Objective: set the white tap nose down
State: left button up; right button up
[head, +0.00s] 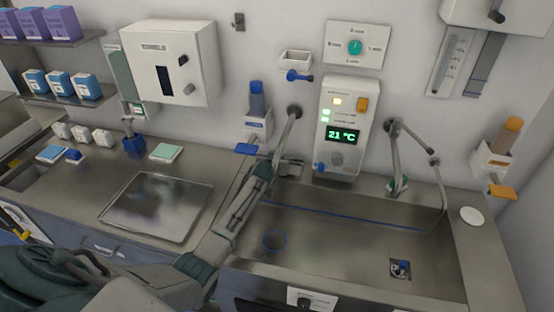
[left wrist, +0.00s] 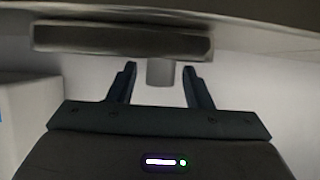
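A pale grey tap (head: 286,134) comes out of the wall left of the temperature panel. Its pipe slopes down and left toward my left gripper (head: 287,167). The gripper and wrist hide the tap's lower end in the head view. In the left wrist view my left gripper (left wrist: 162,88) is open, fingers apart. A short pale stub (left wrist: 160,72) lies between the fingertips, with gaps on both sides, below a blurred dark bar (left wrist: 120,40). A second grey tap (head: 397,160) with a jointed pipe is on the wall to the right. My right gripper is not in view.
A steel sink (head: 335,262) lies below the taps. A wall panel (head: 344,105) reading 21 °C stands between them. A steel tray (head: 155,207) lies on the left counter. Dispensers (head: 257,125) hang on the wall.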

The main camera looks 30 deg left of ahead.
pick_arm(q)
jog(key=shift+r, duration=0.2)
jog(key=shift+s+d+r+b, duration=0.1)
jog(key=shift+s+b, duration=0.25)
jog(key=s+d+b, duration=0.3)
jog(key=s+b, duration=0.1)
jog(key=s, duration=0.8)
jog(key=shift+r, duration=0.2)
